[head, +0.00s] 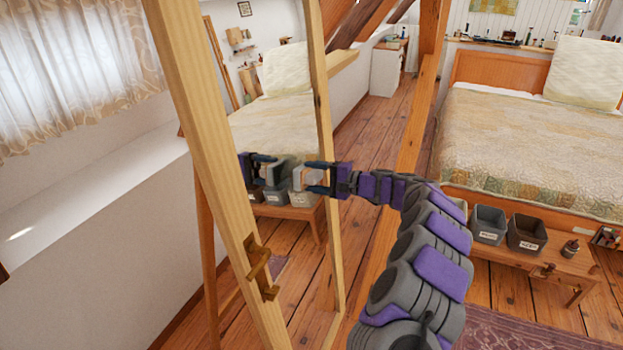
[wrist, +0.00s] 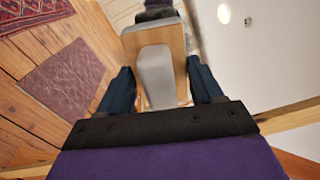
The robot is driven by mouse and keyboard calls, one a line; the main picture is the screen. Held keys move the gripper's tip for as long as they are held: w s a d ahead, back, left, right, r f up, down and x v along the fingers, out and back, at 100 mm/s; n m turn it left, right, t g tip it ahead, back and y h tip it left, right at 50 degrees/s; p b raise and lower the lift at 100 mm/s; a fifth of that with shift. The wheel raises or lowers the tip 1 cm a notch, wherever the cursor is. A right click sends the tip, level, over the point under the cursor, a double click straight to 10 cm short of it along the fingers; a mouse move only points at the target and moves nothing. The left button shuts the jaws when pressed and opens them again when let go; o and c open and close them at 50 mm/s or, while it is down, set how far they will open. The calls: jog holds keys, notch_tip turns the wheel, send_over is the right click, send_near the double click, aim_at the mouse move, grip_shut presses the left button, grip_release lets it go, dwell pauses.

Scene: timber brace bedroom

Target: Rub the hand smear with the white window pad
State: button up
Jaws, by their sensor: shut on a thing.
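My gripper (head: 318,178) is shut on the white window pad (head: 307,179), a pale block with a wooden part. In the wrist view the pad (wrist: 155,78) sits between my dark blue fingers (wrist: 163,88). The pad is in front of a tall wood-framed reflective pane (head: 178,70). A reflection of my gripper and pad (head: 262,170) shows in the pane, with a small gap between pad and reflection; contact is not clear. I cannot make out the hand smear. A pale oval spot (wrist: 224,14) shows in the wrist view; I cannot tell what it is.
A wooden latch (head: 261,268) juts from the pane's frame. A wooden post (head: 412,120) stands right of it. A bed (head: 540,140) and a low bench (head: 560,262) with grey bins (head: 488,224) are at the right. A curtained window (head: 75,70) is at the left.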

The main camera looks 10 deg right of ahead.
aim_at(314, 173)
jog(key=shift+w+d+p, duration=1.85)
jog(key=shift+w+d, duration=0.7)
jog(key=shift+w, duration=0.8)
jog(key=s+a+r+b, duration=0.2)
jog(key=s+b, duration=0.1)
jog(key=s+a+r+b, duration=0.1)
jog(key=s+b, duration=0.1)
jog(key=shift+a+r, duration=0.1)
jog(key=shift+a, duration=0.25)
jog(key=shift+s+a+b, duration=0.8)
jog(key=shift+s+b, duration=0.25)
jog(key=shift+s, duration=0.1)
jog(key=shift+s+a+b, duration=0.35)
jog(key=shift+s+a, duration=0.45)
jog(key=shift+s, duration=0.35)
jog(key=shift+s+a+b, duration=0.3)
jog(key=shift+s+a, duration=0.5)
jog(key=shift+s, duration=0.35)
jog(key=v, duration=0.6)
jog(key=shift+p, duration=0.4)
jog(key=shift+d, duration=0.1)
